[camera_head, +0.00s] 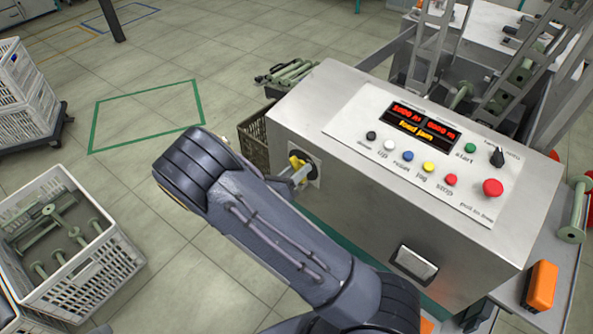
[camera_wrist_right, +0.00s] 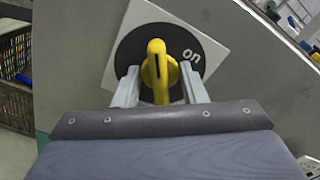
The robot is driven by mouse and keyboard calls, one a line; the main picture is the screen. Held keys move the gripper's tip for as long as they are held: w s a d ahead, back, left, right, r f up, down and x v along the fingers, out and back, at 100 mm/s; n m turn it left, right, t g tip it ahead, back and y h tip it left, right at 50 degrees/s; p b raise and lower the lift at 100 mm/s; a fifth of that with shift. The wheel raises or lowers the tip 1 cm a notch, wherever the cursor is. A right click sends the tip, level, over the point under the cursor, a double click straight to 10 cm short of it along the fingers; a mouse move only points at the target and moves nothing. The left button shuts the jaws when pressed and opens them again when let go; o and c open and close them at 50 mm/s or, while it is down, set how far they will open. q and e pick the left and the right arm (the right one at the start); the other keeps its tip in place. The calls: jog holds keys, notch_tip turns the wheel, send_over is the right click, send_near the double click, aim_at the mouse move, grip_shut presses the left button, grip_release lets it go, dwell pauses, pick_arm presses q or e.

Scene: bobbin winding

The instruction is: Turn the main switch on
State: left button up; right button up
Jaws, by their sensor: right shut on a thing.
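The main switch is a yellow rotary handle (camera_wrist_right: 157,70) on a round black disc (camera_wrist_right: 185,42) with a white square plate. The word "on" is printed on the disc, to the right of the handle. In the wrist view the handle stands roughly upright in the picture, with its dark mark toward the top. My right gripper (camera_wrist_right: 160,88) has one finger on each side of the handle and is shut on it. In the head view, the handle (camera_head: 296,161) shows on the left end face of the machine cabinet, with my right gripper (camera_head: 301,174) at it. My left gripper is out of view.
The cabinet's sloped panel (camera_head: 440,135) has several coloured buttons, a red mushroom button (camera_head: 492,187) and a lit display (camera_head: 424,121) reading "feed jam". A dark crate (camera_head: 254,137) stands close behind the switch side. A white crate of bobbins (camera_head: 105,268) stands at the left on the floor.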

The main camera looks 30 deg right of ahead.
jog(key=shift+f+m+b, duration=0.15)
jog(key=shift+m+b, duration=0.7)
jog(key=shift+m, duration=0.25)
jog(key=shift+m+b, duration=0.35)
jog(key=shift+m, duration=0.35)
jog(key=o, duration=1.6)
jog(key=shift+c, duration=0.2)
jog(key=v, duration=0.9)
jog(key=shift+p, duration=0.45)
jog(key=shift+s, duration=0.1)
